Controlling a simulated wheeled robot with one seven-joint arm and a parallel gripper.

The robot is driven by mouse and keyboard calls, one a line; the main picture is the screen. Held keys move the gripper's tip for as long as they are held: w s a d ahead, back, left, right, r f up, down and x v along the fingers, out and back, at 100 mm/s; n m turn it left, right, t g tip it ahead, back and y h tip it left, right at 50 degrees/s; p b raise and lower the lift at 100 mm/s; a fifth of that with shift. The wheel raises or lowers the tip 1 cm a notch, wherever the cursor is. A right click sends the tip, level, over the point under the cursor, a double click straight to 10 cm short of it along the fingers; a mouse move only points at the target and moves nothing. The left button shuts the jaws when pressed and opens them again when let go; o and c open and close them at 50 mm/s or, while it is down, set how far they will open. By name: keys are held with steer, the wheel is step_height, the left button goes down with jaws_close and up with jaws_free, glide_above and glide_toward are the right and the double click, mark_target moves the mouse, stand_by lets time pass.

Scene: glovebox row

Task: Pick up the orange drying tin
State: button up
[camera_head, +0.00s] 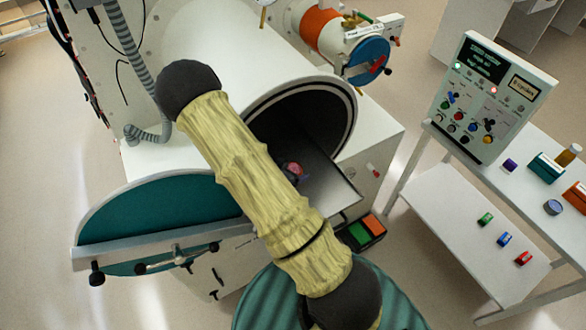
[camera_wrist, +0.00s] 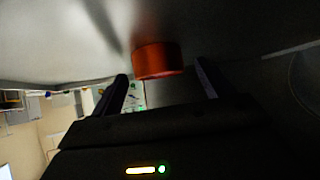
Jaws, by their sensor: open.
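The orange drying tin (camera_wrist: 157,60) shows in the wrist view as a short orange cylinder against a grey metal surface. My gripper (camera_wrist: 162,73) is open, with one dark finger on each side of the tin's line. The tin lies around and just beyond the fingertips, with a visible gap to each finger. In the head view my sleeved arm hides the gripper. A small reddish thing (camera_head: 294,170) shows beside the arm at the chamber mouth; I cannot tell whether it is the tin.
A round chamber opening (camera_head: 318,105) has a metal tray (camera_head: 330,188) sticking out of it. Its teal door (camera_head: 150,220) stands open at the left. A white side table (camera_head: 470,205) at the right holds a control panel (camera_head: 490,95) and several small coloured items.

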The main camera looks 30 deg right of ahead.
steer(key=shift+x, duration=1)
steer(key=c, duration=1.1)
